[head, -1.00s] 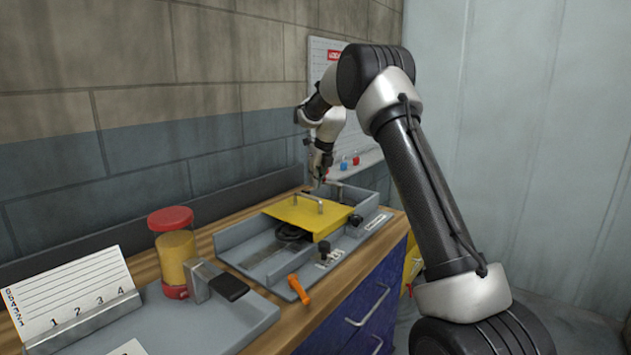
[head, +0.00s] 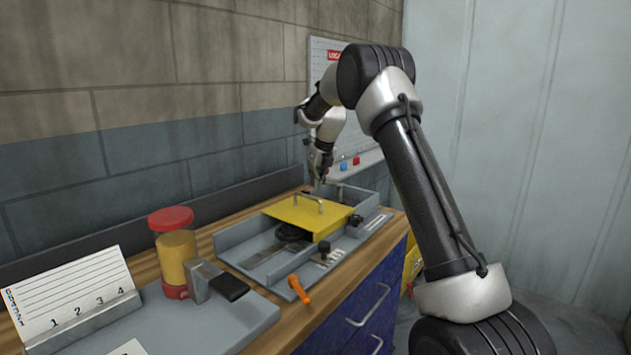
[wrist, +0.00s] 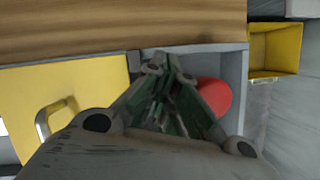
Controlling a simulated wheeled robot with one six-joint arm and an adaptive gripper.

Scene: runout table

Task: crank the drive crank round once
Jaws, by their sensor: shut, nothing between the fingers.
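An orange-handled crank (head: 299,288) is at the near front edge of the grey machine frame (head: 245,235); I cannot tell for sure that it is the drive crank. A black knob (head: 324,248) stands on the frame's front side, and another black knob (head: 355,220) is further back. A yellow cover plate (head: 300,214) with a metal handle lies over the frame. My gripper (head: 318,182) is at the far end of the frame, beyond the yellow plate and well away from the orange handle. In the wrist view my gripper (wrist: 165,72) is shut and empty, beside a red round thing (wrist: 214,97) in a grey compartment.
A red-lidded jar (head: 175,250) and a clamp-like block (head: 215,282) stand at the near left, by a card in a holder (head: 75,300). The wall is close behind the wooden bench (head: 155,270). A yellow bin (wrist: 274,50) lies beyond the bench edge.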

